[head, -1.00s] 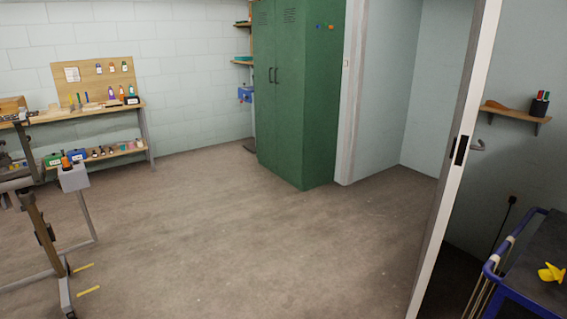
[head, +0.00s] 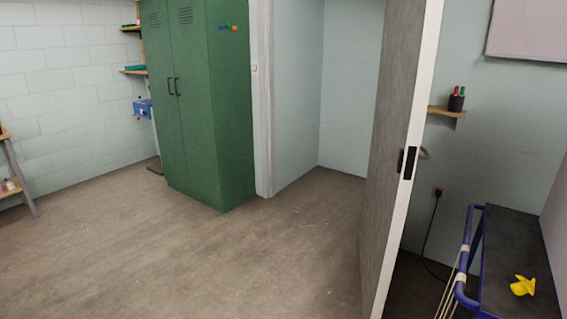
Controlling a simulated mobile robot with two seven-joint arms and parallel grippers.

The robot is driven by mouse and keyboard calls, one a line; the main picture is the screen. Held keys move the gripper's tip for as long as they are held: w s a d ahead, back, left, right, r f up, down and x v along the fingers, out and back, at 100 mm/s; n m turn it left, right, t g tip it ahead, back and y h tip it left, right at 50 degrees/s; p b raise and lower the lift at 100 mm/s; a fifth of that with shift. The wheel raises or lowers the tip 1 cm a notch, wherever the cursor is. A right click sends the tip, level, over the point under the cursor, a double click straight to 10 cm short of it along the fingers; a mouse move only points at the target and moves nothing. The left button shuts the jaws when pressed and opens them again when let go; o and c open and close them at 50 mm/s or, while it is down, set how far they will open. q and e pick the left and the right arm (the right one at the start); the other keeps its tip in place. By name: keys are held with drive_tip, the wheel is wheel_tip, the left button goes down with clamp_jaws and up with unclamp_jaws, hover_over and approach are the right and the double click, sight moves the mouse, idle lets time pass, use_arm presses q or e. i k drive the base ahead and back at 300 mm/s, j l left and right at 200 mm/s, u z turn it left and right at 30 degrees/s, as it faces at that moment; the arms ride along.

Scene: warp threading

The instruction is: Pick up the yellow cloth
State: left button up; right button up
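The yellow cloth (head: 523,286) lies crumpled on the dark top of a blue-framed cart (head: 512,240) at the lower right of the head view. Nothing is touching it from above. Neither of my grippers shows in the head view.
An open door (head: 398,150) stands between the open floor (head: 200,260) and the cart. A green locker (head: 205,110) stands at the back left. A small wall shelf (head: 446,111) holds a dark cup of markers. A cable hangs from a wall socket beside the cart.

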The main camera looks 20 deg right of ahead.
sight(520, 288)
drive_tip(key=i+z, duration=0.3)
drive_tip(key=z, duration=0.15)
drive_tip(key=i+z, duration=0.3)
drive_tip(key=z, duration=0.2)
drive_tip(key=i+j+z, duration=0.25)
drive_tip(key=z, duration=0.2)
drive_tip(key=i+j+z, duration=0.3)
drive_tip(key=z, duration=0.2)
